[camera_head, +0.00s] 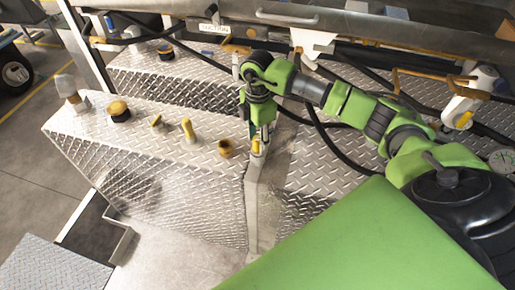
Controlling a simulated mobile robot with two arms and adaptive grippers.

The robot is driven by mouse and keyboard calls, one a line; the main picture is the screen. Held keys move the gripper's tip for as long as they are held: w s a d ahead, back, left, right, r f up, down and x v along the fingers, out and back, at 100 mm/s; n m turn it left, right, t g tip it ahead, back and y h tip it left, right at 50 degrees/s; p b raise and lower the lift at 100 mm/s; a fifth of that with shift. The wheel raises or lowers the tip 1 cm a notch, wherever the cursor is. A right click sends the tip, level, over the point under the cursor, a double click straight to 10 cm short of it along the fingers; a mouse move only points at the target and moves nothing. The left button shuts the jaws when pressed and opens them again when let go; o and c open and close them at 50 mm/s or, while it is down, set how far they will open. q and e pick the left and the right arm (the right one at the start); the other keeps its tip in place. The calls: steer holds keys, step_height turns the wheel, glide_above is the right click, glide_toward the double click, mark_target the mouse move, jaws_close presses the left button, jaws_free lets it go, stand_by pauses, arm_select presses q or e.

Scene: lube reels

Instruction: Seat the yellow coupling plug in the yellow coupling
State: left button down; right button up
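My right gripper (262,137) points down at the right end of the tread-plate box top. A small yellow part (257,147) shows at its fingertips. It may be the yellow coupling plug, but I cannot tell whether it is gripped or stands on the box. To its left on the box are a brass-yellow round fitting (225,149), an upright yellow fitting (187,129) and a small yellow knob (157,121). I cannot tell which of these is the yellow coupling. The gripper is apart from them. My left gripper is not in view.
A black fitting with a yellow cap (119,110) and a grey fitting (68,88) stand at the left end of the tread-plate box (150,185). Black hoses (340,155) hang behind my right arm. A metal rail (300,20) crosses the back.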

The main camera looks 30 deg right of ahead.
steer(key=shift+f, duration=0.5)
steer(key=shift+c, duration=0.5)
jaws_close()
steer(key=shift+r, duration=0.1)
